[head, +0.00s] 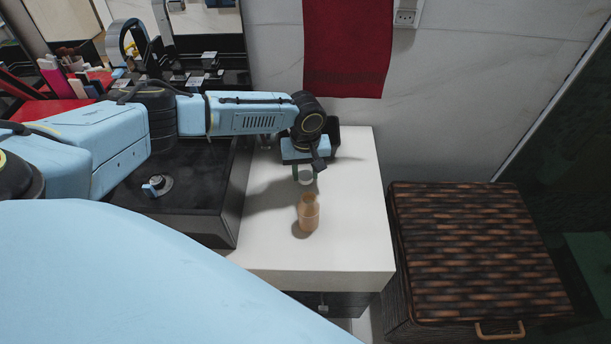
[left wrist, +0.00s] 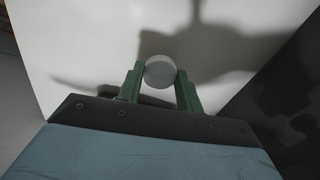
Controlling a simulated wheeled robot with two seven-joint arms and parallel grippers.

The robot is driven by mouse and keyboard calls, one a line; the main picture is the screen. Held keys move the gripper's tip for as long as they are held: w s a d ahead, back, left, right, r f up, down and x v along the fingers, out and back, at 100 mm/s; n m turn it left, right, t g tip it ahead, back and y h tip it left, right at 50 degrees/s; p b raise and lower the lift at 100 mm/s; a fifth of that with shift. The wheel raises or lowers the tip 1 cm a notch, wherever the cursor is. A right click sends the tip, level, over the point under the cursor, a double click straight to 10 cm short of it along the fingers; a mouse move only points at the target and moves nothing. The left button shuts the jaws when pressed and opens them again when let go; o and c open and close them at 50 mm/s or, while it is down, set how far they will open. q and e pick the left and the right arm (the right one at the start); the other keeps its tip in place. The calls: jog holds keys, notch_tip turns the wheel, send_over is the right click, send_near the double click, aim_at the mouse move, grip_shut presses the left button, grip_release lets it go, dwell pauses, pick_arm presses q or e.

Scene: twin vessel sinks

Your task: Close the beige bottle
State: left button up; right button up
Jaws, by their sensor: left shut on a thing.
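The beige bottle (head: 309,214) stands upright on the white counter (head: 350,240), near its front part, with an uncovered neck at its top. My left gripper (head: 306,177) is above the counter, just behind the bottle in the head view. It is shut on a round white cap (head: 306,176). In the left wrist view the cap (left wrist: 160,72) sits between the two green fingertips (left wrist: 161,80). The cap and the bottle are apart. The bottle does not show in the left wrist view. My right gripper is not in view.
A black vessel sink (head: 180,180) with a drain fitting borders the counter on the left. A brown wicker basket (head: 480,250) stands to the right. A red towel (head: 348,45) hangs on the wall behind. The counter around the bottle is clear.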

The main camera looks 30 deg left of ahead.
aim_at(306, 175)
pick_arm(q)
notch_tip(306, 175, up, 7)
jog(key=shift+r+p, duration=0.1)
jog(key=shift+p, duration=0.45)
jog(key=s+d+r+m, duration=0.2)
jog(key=d+r+m, duration=0.2)
jog(key=r, duration=0.3)
jog(key=s+d+r+m, duration=0.3)
jog(key=d+r, duration=0.2)
jog(key=r, duration=0.2)
jog(key=shift+r+m, duration=0.4)
